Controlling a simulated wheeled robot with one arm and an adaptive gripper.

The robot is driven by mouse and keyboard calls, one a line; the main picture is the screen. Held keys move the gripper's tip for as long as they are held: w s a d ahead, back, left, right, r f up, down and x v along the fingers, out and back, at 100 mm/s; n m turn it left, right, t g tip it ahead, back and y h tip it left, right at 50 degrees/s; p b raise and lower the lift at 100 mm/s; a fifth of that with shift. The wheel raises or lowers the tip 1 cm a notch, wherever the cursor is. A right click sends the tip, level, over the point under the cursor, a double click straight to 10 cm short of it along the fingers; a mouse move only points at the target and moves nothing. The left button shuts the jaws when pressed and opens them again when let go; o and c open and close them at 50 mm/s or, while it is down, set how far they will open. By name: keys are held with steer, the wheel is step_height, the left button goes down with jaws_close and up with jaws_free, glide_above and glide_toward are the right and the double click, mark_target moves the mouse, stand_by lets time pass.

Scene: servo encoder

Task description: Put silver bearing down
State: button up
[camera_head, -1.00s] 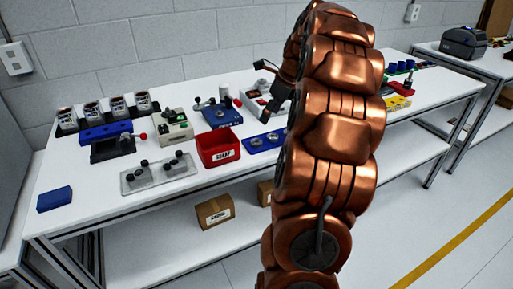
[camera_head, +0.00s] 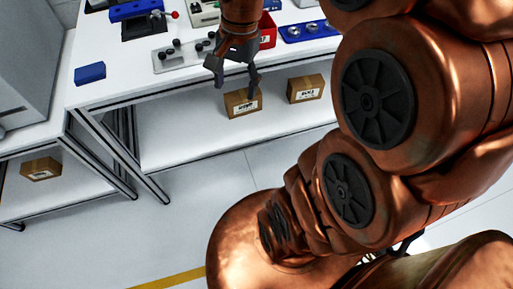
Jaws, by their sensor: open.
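My gripper (camera_head: 233,76) is open and points down in front of the table's front edge, with its fingers apart and nothing seen between them. A blue tray (camera_head: 308,31) with silver round parts (camera_head: 292,31), which may be bearings, lies on the white table (camera_head: 112,82) to the right of my gripper. Part of a red bin (camera_head: 267,32) shows just behind and to the right of my wrist. A grey plate with dark knobs (camera_head: 178,56) lies to the left of my gripper.
A blue block (camera_head: 90,73) lies near the table's left front. Cardboard boxes (camera_head: 243,103) (camera_head: 305,89) stand on the lower shelf (camera_head: 190,137). My copper arm hides the right side. The floor in front is clear.

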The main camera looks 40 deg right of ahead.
steer(key=s+a+f+n+g, duration=0.1)
steer(key=s+a+f+n, duration=0.1)
steer(key=s+n, duration=0.3)
steer(key=s+a+f+n+h, duration=0.1)
steer(key=s+a+f+n, duration=0.2)
steer(key=s+n, duration=0.3)
steer(key=s, duration=0.3)
steer(key=shift+s+a+f+n+g+h, duration=0.15)
steer(key=shift+s+a+n+g+h, duration=0.15)
steer(key=shift+g, duration=0.1)
step_height(320, 180, up, 6)
steer(key=p, duration=0.6)
